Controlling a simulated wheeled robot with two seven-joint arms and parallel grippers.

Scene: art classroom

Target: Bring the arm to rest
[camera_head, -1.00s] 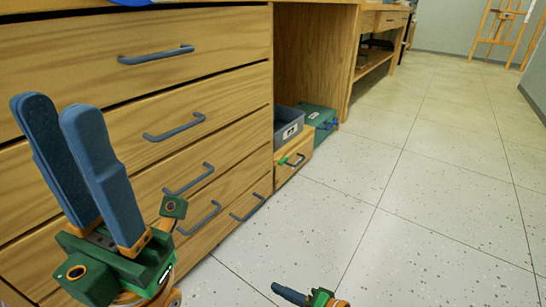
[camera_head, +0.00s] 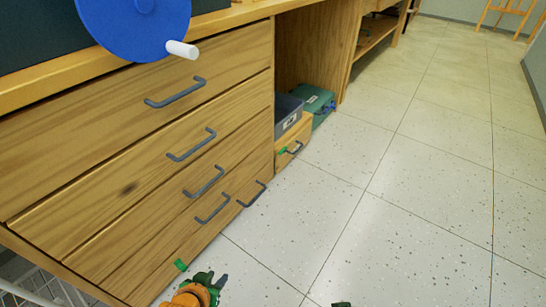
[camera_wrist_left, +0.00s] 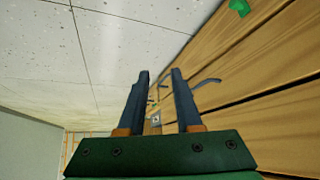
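My left gripper (camera_head: 216,283) shows low in the head view, below and in front of the wooden drawer cabinet, partly cut off by the bottom edge. In the left wrist view its two dark blue fingers (camera_wrist_left: 160,72) stand apart with nothing between them. The drawer fronts lie to the right of the fingers there, and pale floor tiles lie to the left. A small dark piece at the bottom edge of the head view (camera_head: 341,304) may belong to my right gripper; too little shows to tell its state.
The wooden drawer cabinet (camera_head: 110,195) has several grey handles. A blue disc with a white knob (camera_head: 135,22) overhangs its top. A grey bin (camera_head: 288,115) and a green case (camera_head: 312,100) are beyond it. The tiled floor (camera_head: 420,200) at right is clear.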

